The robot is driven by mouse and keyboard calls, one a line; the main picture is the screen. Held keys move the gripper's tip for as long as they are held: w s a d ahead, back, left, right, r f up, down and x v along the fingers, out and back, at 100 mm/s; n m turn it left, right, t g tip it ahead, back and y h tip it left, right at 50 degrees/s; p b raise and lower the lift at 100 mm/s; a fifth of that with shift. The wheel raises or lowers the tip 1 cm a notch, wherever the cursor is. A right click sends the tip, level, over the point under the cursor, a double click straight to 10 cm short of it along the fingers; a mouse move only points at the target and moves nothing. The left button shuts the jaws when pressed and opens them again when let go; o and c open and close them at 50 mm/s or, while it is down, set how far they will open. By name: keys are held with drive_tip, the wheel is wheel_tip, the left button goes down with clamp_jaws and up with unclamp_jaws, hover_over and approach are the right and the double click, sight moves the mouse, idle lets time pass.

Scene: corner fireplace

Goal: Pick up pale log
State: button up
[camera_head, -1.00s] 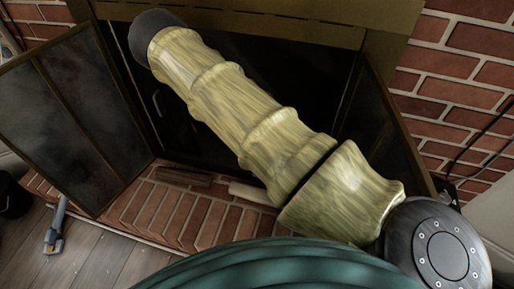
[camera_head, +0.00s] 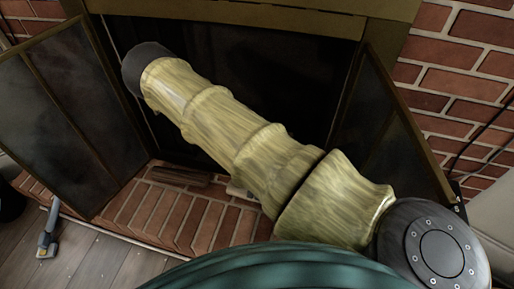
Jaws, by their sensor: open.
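The pale log (camera_head: 236,190) lies on the brick hearth in front of the firebox opening. Only a short pale piece of it shows; my arm hides the rest. My arm crosses the middle of the view from upper left to lower right. My gripper is not in view, so where it is relative to the pale log cannot be told.
A darker brown log (camera_head: 180,176) lies on the brick hearth (camera_head: 185,215), left of the pale log. The fireplace doors stand open at left (camera_head: 65,120) and right (camera_head: 385,145). A grey tool-like object (camera_head: 48,235) is on the wooden floor at lower left.

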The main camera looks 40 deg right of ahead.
drive_tip(key=shift+s+a+f, duration=0.15)
drive_tip(key=shift+f, duration=0.2)
drive_tip(key=shift+c, duration=0.4)
drive_tip(key=c, duration=1.4)
